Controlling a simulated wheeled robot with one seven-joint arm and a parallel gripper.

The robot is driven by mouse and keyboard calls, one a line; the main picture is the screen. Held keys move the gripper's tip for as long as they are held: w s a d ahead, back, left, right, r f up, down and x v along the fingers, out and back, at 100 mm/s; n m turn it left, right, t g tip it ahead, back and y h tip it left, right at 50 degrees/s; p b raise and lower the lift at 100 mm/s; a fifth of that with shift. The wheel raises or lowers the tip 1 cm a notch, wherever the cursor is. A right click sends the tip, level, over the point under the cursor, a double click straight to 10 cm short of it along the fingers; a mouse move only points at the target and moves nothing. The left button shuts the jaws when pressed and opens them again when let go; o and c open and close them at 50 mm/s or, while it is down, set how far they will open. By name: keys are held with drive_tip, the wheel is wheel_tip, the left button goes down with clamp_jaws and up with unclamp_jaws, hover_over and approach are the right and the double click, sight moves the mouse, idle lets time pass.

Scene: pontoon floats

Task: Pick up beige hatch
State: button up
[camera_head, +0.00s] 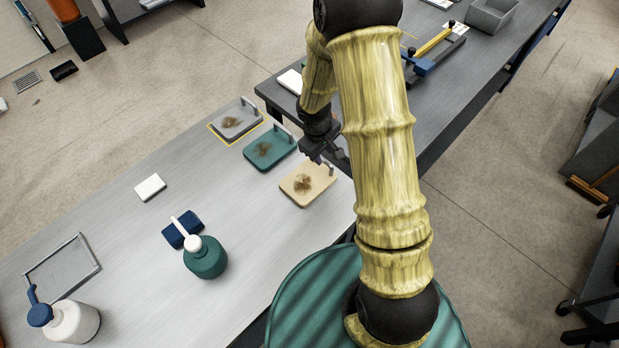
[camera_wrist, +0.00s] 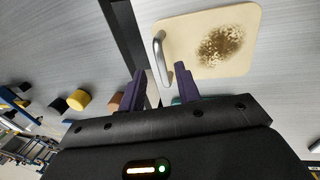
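The beige hatch (camera_head: 306,187) lies flat on the grey table near its right edge, with a brown stain on top. In the wrist view the beige hatch (camera_wrist: 187,33) shows a metal bar handle (camera_wrist: 160,58) along its left side. My gripper (camera_head: 322,157) is beside the hatch at its handle end in the head view. In the wrist view the two dark fingers of my gripper (camera_wrist: 160,88) are apart, with the lower end of the handle appearing between or just beyond their tips. Contact with the handle cannot be told.
A teal hatch (camera_head: 268,149) and a grey hatch (camera_head: 236,121) lie beside the beige one. A second dark table (camera_head: 440,118) is at the back.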

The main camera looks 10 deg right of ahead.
sight(325, 161)
drive_tip(key=shift+f, duration=0.1)
drive_tip(key=f, duration=0.3)
drive_tip(key=shift+d+f+p, duration=0.35)
drive_tip(key=shift+p, duration=0.05)
drive_tip(key=shift+d+f, duration=0.1)
drive_tip(key=shift+f, duration=0.5)
clamp_jaws()
